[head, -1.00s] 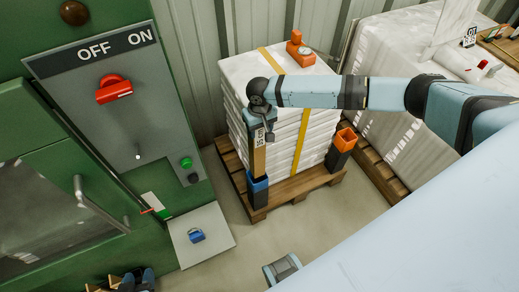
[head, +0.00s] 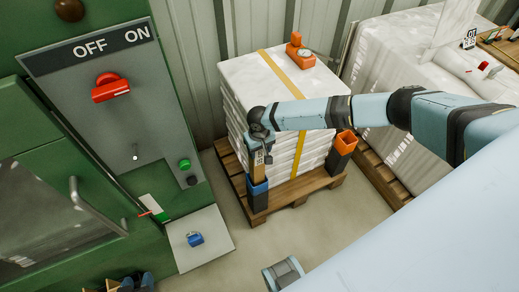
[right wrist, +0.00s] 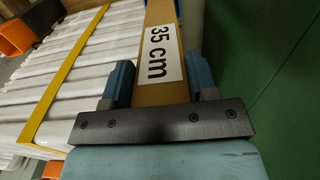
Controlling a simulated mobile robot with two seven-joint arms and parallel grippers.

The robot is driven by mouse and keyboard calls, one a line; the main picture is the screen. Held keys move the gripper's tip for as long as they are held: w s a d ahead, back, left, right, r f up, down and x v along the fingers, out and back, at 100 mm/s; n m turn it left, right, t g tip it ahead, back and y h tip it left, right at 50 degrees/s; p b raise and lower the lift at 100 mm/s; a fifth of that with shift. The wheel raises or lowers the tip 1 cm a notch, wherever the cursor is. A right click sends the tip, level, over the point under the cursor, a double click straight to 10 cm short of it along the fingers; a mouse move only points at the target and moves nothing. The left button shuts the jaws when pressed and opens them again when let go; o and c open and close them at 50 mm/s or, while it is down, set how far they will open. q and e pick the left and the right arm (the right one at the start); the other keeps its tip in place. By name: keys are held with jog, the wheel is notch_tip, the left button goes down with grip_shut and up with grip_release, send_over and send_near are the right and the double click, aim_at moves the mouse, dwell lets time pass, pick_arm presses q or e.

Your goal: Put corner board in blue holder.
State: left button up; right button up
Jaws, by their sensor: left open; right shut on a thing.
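The brown corner board (head: 258,171) stands upright at the near left corner of the wrapped stack. It shows in the right wrist view with a "35 cm" label (right wrist: 161,55). My right gripper (head: 262,142) is shut on its upper part, with a finger on each side. The board's lower end meets the mouth of the blue holder (head: 257,188), which stands on the pallet corner. I cannot tell how deep it sits inside. My left gripper (head: 137,283) seems to be the dark blue pair of tips at the bottom edge, open and empty, mostly cut off.
The white stack (head: 265,80) has a yellow strap and stands on a wooden pallet (head: 300,190). An orange holder (head: 345,142) stands at its right corner. An orange tool (head: 299,50) lies on top. The green machine (head: 60,170) is at left. Floor between is clear.

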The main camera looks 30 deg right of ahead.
jog(key=shift+f, duration=0.15)
jog(key=o, duration=1.4)
notch_tip(320, 180, up, 11)
jog(key=shift+r+p, duration=0.15)
jog(key=shift+p, duration=0.55)
jog(key=shift+r, duration=0.55)
jog(key=shift+f, duration=0.1)
